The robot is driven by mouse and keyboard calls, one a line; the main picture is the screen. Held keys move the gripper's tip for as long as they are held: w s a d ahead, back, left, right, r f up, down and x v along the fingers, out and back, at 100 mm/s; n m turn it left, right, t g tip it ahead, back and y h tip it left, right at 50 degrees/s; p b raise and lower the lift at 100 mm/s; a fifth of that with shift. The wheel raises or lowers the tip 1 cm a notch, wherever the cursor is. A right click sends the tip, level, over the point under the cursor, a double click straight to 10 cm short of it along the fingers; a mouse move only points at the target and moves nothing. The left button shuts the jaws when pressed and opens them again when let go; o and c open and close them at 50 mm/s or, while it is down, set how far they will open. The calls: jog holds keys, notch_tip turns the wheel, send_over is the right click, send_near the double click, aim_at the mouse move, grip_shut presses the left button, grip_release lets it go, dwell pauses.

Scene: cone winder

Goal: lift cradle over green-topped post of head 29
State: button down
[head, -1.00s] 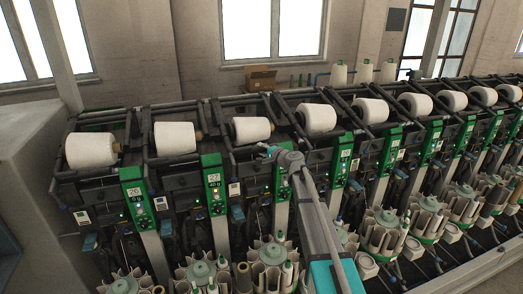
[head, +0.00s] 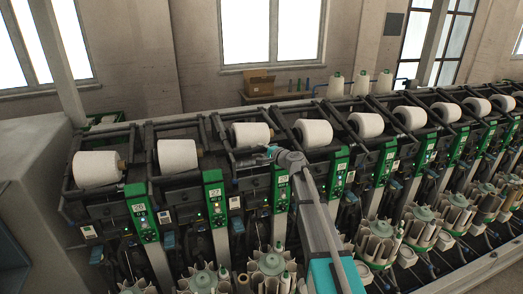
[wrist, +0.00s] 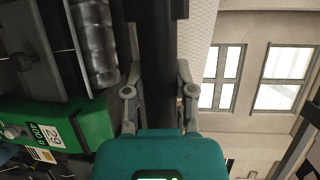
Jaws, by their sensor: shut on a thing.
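The green-topped post (head: 282,188) beside my arm has a green panel. In the wrist view the green panel (wrist: 75,132) at lower left carries a label that seems to read 29. My gripper (head: 262,155) is at the front of the cradle there, below a white yarn cone (head: 250,135). In the wrist view my gripper (wrist: 158,95) is shut on a dark bar of the cradle (wrist: 157,50), with a finger on each side. The fingertips are partly hidden by the bar. My forearm covers part of the machine right of the post.
More heads with white cones (head: 314,133) and green panels (head: 215,195) stand close on both sides. Round bobbin magazines (head: 270,268) line the front below. A cardboard box (head: 259,83) and white cones (head: 360,82) stand behind the machine.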

jog(key=shift+r+p, duration=0.3)
jog(key=shift+r, duration=0.25)
jog(key=shift+c, duration=2.2)
grip_release()
jog(key=shift+s, duration=0.1)
jog(key=shift+f, duration=0.15)
